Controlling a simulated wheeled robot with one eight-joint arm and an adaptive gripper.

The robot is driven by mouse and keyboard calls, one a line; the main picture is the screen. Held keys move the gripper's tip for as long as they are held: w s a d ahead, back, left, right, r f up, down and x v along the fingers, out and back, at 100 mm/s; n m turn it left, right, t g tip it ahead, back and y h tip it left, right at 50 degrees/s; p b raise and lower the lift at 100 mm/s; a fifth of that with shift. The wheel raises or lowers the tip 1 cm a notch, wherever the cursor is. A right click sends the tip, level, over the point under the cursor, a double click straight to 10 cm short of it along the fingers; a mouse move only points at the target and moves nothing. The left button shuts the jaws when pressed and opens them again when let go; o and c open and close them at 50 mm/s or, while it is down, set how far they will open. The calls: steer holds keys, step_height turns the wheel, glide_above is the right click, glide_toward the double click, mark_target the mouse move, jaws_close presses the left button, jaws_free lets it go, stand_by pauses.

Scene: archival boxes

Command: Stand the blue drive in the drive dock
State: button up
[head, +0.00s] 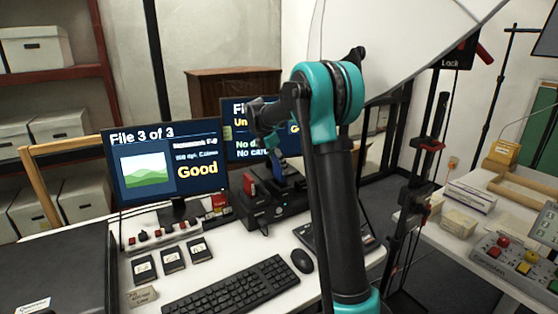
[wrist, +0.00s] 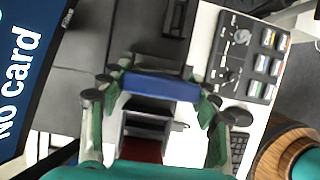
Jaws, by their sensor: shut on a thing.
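The blue drive (wrist: 160,87) is pinched between the fingertips of my gripper (wrist: 155,92) in the wrist view. In the head view a small blue part of the drive (head: 279,158) shows below my gripper (head: 266,122). The black drive dock (head: 264,208) stands on the desk below, with a red drive (head: 249,184) upright at its left side. In the wrist view dark slots of the dock (wrist: 146,122) show beside the blue drive. Whether the blue drive touches the dock is not clear.
Two monitors stand behind, one reading "File 3 of 3" and "Good" (head: 163,163). A keyboard (head: 233,288), a mouse (head: 302,261) and several dark cards (head: 172,259) lie in front. A control panel (wrist: 246,57) lies beside the dock.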

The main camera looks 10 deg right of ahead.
mark_target(277, 169)
steer(key=shift+f, duration=1.45)
steer(key=shift+f, duration=1)
steer(key=o, duration=1.4)
steer(key=shift+r, duration=0.1)
steer(key=v, duration=1.1)
steer(key=shift+a+r, duration=0.3)
steer(key=shift+r, duration=0.05)
steer(key=shift+s, duration=0.2)
